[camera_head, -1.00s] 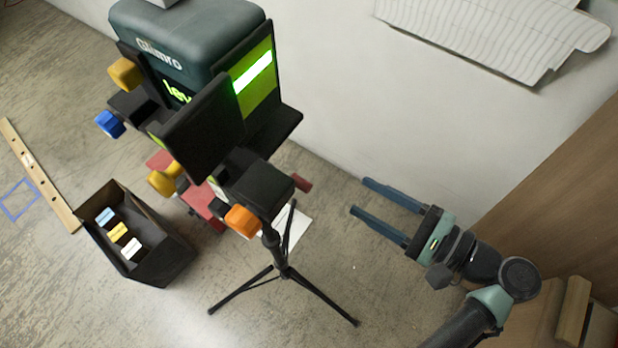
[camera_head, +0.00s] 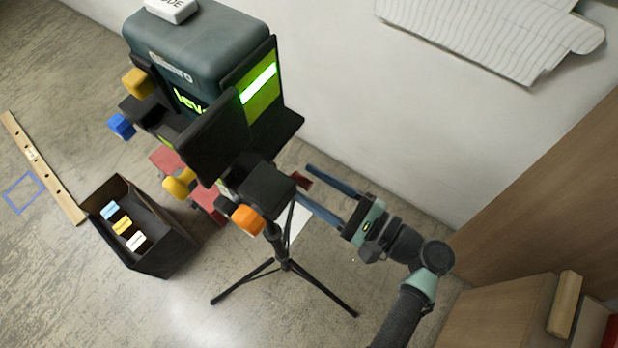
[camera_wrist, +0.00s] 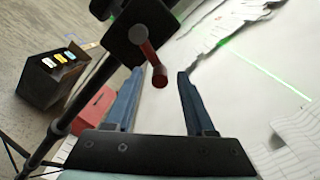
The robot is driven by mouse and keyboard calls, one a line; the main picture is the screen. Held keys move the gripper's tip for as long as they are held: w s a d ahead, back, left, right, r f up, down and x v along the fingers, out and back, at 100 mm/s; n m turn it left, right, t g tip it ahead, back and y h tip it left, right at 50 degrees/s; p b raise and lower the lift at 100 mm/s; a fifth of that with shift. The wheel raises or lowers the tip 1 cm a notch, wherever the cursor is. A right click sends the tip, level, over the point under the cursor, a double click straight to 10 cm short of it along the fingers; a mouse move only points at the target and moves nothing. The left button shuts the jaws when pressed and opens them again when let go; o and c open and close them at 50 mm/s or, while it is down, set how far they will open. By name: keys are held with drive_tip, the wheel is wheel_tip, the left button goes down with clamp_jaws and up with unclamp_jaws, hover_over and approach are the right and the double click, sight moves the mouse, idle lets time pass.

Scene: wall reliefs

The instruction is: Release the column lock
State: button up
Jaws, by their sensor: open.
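A tripod column with a dark clamp block (camera_head: 266,190) carries a laser level (camera_head: 205,45) with a green-lit panel. A short red lever (camera_wrist: 152,58) sticks out from a dark block (camera_wrist: 143,28) on the column in the wrist view; it is probably the column lock. Its red end (camera_head: 301,180) shows near my fingertips in the head view. My gripper (camera_head: 303,183) is open, to the right of the column. In the wrist view the lever's end appears between my two blue fingertips (camera_wrist: 159,76), with gaps on both sides. I cannot tell its depth between them.
Orange (camera_head: 247,220), yellow (camera_head: 180,183) and blue (camera_head: 121,125) knobs project from the mount. A black box (camera_head: 165,250) with coloured blocks stands left of the spread tripod legs (camera_head: 330,293). A wall relief (camera_head: 480,35) is at upper right; wooden furniture (camera_head: 490,310) is at lower right.

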drive_tip(key=shift+w+a, duration=0.3)
drive_tip(key=shift+a, duration=0.15)
clamp_jaws()
drive_tip(key=shift+w+d+r+n, duration=0.1)
drive_tip(key=shift+r+n, duration=0.35)
drive_tip(key=shift+n, duration=0.35)
drive_tip(key=shift+w+r+n, duration=0.1)
drive_tip(key=shift+r+n, duration=0.35)
drive_tip(key=shift+n, duration=0.35)
unclamp_jaws()
drive_tip(key=shift+s, duration=0.1)
drive_tip(key=shift+f, duration=0.1)
